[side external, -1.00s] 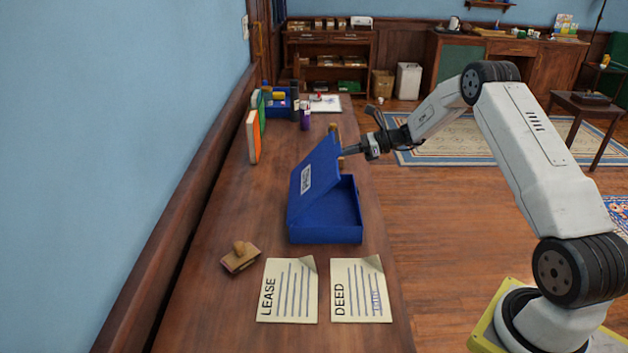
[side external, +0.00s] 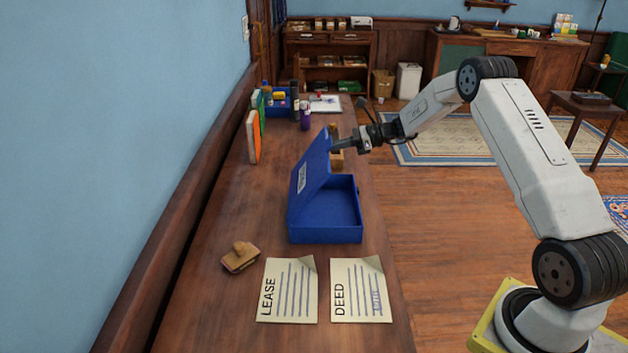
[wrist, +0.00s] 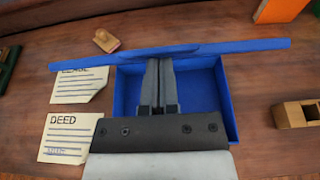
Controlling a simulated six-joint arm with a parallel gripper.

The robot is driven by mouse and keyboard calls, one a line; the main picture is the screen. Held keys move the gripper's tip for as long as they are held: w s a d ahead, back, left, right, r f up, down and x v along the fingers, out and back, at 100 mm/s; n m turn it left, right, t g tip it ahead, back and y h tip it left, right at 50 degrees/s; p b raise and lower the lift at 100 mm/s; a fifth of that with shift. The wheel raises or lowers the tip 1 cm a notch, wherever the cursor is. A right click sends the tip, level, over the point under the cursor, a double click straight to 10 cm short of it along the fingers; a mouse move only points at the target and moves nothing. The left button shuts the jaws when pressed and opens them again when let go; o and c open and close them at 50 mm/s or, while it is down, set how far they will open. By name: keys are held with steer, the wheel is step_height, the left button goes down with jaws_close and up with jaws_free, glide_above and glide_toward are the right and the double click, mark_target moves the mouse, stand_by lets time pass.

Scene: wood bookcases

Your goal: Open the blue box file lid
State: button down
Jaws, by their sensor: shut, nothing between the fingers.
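The blue box file (side external: 326,212) stands on the wooden desk, and its base also shows in the wrist view (wrist: 205,88). Its lid (side external: 309,179) is raised and tilted up from the left side, with a white label on its outer face. In the wrist view the lid (wrist: 240,48) is seen nearly edge-on. My gripper (side external: 334,149) is shut and empty at the open inner side of the lid, near its upper far edge. In the wrist view my fingertips (wrist: 159,62) are together close to the lid; whether they touch it is unclear.
The papers marked LEASE (side external: 288,291) and DEED (side external: 360,291) lie in front of the box. A wooden stamp (side external: 240,257) lies to the left. Upright folders (side external: 254,136) stand by the wall. Bare desk lies left of the box.

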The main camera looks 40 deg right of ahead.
mark_target(325, 146)
steer(key=shift+w+a+r, duration=0.15)
steer(key=shift+w+r, duration=0.05)
steer(key=shift+r, duration=0.05)
steer(key=shift+a, duration=0.1)
stand_by(0.3)
steer(key=shift+w+a+r, duration=0.85)
steer(key=shift+w+a, duration=0.2)
steer(key=shift+w, duration=0.1)
steer(key=shift+w+a, duration=0.1)
steer(key=shift+a, duration=0.05)
steer(key=shift+w+a+r, duration=0.3)
steer(key=shift+w+a, duration=0.25)
steer(key=shift+w+a+r, duration=0.25)
steer(key=shift+w+a, duration=0.3)
steer(key=shift+a, duration=0.1)
steer(key=shift+w+a+r, duration=0.15)
steer(key=shift+w+a, duration=0.45)
steer(key=shift+w, duration=0.05)
steer(key=shift+w+a+r, duration=0.15)
steer(key=shift+w+a, duration=0.45)
steer(key=shift+w, duration=0.05)
